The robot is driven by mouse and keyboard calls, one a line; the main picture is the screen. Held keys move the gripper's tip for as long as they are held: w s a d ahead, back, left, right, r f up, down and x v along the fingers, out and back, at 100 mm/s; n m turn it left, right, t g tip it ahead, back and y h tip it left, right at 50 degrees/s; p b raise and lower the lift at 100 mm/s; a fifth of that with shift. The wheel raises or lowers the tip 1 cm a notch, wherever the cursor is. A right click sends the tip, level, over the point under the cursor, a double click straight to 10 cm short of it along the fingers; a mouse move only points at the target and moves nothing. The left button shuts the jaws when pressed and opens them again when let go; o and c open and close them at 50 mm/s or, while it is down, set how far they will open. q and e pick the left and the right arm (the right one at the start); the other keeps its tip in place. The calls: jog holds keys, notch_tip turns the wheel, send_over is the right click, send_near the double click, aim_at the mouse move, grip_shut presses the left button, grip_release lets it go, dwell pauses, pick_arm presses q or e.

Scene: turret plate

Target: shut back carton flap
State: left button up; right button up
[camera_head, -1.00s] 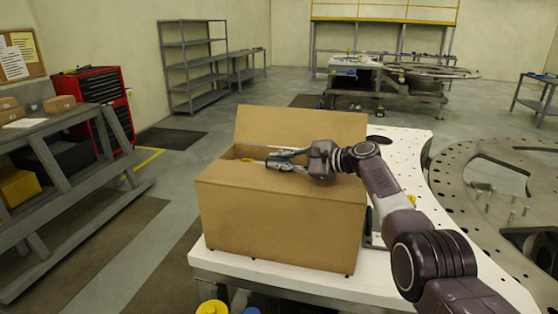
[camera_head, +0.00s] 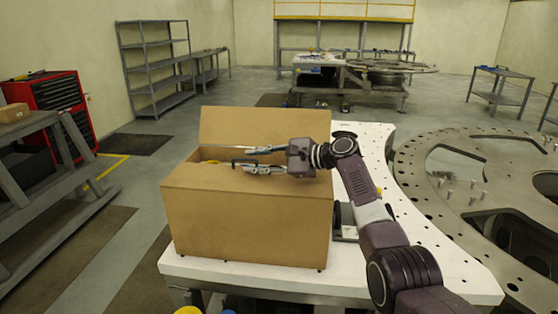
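A brown cardboard carton (camera_head: 245,228) stands on the near end of a white table. Its back flap (camera_head: 265,126) stands up, leaning a little backward. The front part of the carton's top looks covered, with a dark opening between it and the back flap. My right gripper (camera_head: 238,163) reaches in from the right over the carton's top, in front of the back flap. Its fingers are spread apart, pointing left, with nothing visible between them. What lies inside the carton is mostly hidden. My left gripper is out of the picture.
The white table (camera_head: 440,262) extends back and right beside a large perforated metal ring (camera_head: 430,185). A grey workbench (camera_head: 55,165) and a red tool cabinet (camera_head: 62,110) stand at the left. A yellow object (camera_head: 188,311) shows at the bottom edge.

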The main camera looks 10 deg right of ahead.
aim_at(281, 178)
jog(key=v, duration=0.8)
jog(key=shift+s, duration=0.15)
